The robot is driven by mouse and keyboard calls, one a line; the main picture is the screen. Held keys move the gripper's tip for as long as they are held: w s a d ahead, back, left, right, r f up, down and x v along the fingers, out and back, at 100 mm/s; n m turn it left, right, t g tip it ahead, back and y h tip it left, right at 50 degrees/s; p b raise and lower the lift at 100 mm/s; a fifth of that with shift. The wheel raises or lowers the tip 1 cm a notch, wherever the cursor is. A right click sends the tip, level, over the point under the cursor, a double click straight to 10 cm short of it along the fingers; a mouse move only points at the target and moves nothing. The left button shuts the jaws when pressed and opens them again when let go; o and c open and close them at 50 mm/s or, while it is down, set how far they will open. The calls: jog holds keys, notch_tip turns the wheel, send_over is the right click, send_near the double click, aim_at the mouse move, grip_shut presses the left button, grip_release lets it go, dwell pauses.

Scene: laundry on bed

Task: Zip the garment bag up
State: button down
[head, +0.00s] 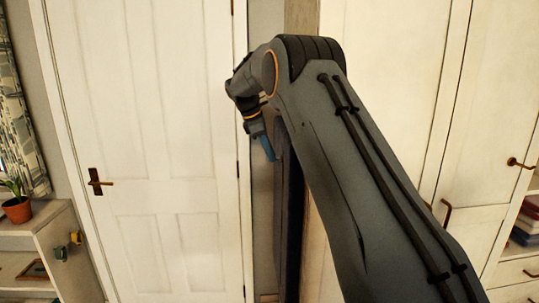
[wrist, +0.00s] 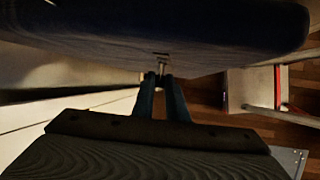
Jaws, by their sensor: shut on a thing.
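The garment bag (head: 291,220) is dark blue and hangs upright beside the wardrobe in the head view, seen almost edge-on and partly hidden by my arm. In the wrist view the bag (wrist: 170,28) fills the top of the picture. My gripper (head: 268,151) is at the bag's left edge in the head view. In the wrist view my gripper (wrist: 162,77) has its blue fingers close together on a small metal zip pull (wrist: 162,67) at the bag's surface. The zip line itself is too dark to follow.
A white door (head: 150,150) with a dark handle (head: 96,182) stands at the left. White wardrobe doors (head: 400,80) stand at the right. A low shelf with a potted plant (head: 17,209) is at the far left. A pale framed object (wrist: 250,88) stands on the wooden floor.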

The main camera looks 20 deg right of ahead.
jog(key=c, duration=1.8)
grip_release()
jog(key=shift+r, duration=0.15)
jog(key=shift+o, duration=0.2)
jog(key=shift+a+r, duration=0.1)
jog(key=b+v, duration=0.3)
jog(key=v, duration=0.4)
jog(key=shift+r, duration=0.25)
jog(key=shift+a, duration=0.15)
